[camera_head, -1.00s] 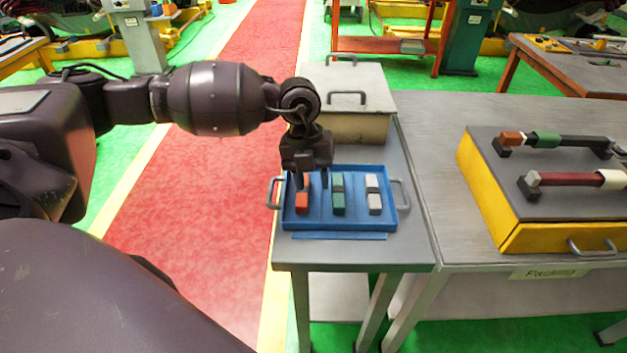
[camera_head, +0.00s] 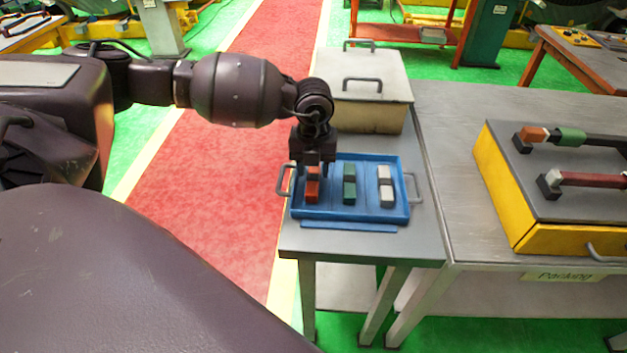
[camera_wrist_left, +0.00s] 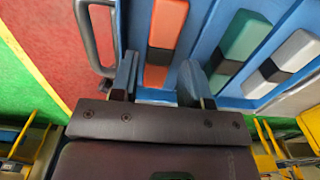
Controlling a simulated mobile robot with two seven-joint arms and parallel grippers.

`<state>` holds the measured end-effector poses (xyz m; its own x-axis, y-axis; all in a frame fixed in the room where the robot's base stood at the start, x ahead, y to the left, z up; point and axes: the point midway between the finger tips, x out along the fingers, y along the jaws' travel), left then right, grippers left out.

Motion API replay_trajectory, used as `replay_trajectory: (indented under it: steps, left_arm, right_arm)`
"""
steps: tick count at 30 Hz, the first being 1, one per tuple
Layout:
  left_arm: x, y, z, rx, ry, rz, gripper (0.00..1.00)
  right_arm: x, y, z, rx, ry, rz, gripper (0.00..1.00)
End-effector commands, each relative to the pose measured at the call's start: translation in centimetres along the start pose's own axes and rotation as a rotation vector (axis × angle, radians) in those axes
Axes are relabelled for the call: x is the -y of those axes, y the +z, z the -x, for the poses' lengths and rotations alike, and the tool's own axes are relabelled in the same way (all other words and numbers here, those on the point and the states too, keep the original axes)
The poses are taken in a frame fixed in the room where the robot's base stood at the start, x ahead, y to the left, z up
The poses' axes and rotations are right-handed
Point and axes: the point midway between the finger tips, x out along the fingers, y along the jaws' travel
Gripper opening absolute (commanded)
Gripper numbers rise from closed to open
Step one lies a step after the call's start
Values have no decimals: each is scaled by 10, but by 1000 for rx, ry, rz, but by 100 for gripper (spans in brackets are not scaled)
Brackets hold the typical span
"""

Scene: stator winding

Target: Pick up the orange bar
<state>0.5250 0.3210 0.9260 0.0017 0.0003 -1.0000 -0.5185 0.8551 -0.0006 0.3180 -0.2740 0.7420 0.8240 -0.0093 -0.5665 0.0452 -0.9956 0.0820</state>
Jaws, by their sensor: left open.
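The orange bar (camera_head: 312,190) lies in the left compartment of the blue tray (camera_head: 350,214), with a dark band around its middle. My left gripper (camera_head: 315,172) is over its far end, pointing down. In the left wrist view the two fingers (camera_wrist_left: 157,80) are apart, one on each side of the orange bar (camera_wrist_left: 168,25), with nothing gripped. A green bar (camera_head: 349,185) and a white bar (camera_head: 386,190) lie in the compartments to the right. My right gripper is not in view.
The tray has grey handles (camera_head: 283,180) at both ends and stands on a grey table (camera_head: 300,243). A beige lidded box (camera_head: 365,90) stands behind it. A yellow case (camera_head: 500,205) with dark holders and bars is on the table at right.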

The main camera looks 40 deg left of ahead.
Motion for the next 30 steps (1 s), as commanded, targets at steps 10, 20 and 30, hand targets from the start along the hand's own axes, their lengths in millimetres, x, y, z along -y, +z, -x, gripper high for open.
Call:
replay_trajectory:
  steps: [10, 20, 30]
  left_arm:
    - [0, -1, -34, -2, 1, 0, 43]
    - [0, -1, -34, -2, 1, 0, 13]
    - [0, 0, -31, -1, 0, 0, 2]
  right_arm:
    - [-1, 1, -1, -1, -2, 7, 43]
    - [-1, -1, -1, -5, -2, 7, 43]
    - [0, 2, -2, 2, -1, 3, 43]
